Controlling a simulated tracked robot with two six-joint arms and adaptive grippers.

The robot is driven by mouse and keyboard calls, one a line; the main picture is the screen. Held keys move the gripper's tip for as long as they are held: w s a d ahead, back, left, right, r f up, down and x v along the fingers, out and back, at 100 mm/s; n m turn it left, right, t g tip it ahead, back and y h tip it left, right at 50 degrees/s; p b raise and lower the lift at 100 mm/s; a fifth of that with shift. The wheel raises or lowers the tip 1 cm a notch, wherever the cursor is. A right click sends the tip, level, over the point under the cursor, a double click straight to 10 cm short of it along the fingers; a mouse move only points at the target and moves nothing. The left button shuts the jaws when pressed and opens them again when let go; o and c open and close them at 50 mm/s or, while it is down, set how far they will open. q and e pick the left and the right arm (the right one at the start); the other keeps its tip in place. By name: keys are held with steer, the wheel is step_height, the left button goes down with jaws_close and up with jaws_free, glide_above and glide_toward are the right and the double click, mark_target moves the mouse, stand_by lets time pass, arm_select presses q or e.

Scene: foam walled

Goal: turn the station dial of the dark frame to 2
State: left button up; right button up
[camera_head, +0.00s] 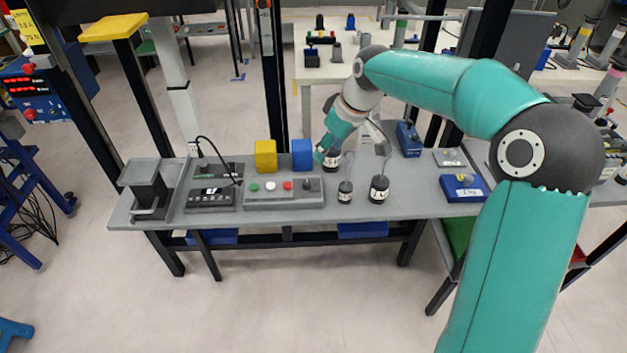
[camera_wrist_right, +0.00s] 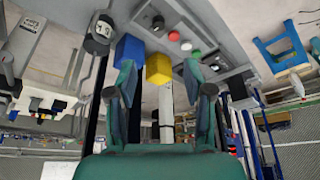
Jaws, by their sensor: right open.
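A grey control panel (camera_head: 256,202) lies on the bench, with green, white and red buttons in a row. A small dark knob (camera_head: 308,185), which looks like the dial, sits at the panel's right end. It also shows in the right wrist view (camera_wrist_right: 158,22), beyond the red button. Its setting is too small to read. My right gripper (camera_head: 321,152) is above the bench beside the blue block, behind and slightly right of the knob. In the wrist view its fingers (camera_wrist_right: 162,85) are spread wide with nothing between them. My left gripper is not in view.
A yellow block (camera_head: 265,155) and a blue block (camera_head: 302,154) stand behind the panel. Dark labelled weights (camera_head: 379,189) stand to its right. A dark keypad box (camera_head: 211,197) and a dark grey stand (camera_head: 148,185) are to its left. Dark posts rise behind the bench.

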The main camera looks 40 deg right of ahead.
mark_target(308, 183)
steer(key=p+x, duration=0.1)
steer(key=x, duration=1.5)
steer(key=shift+w+f, duration=0.2)
steer(key=shift+w, duration=0.1)
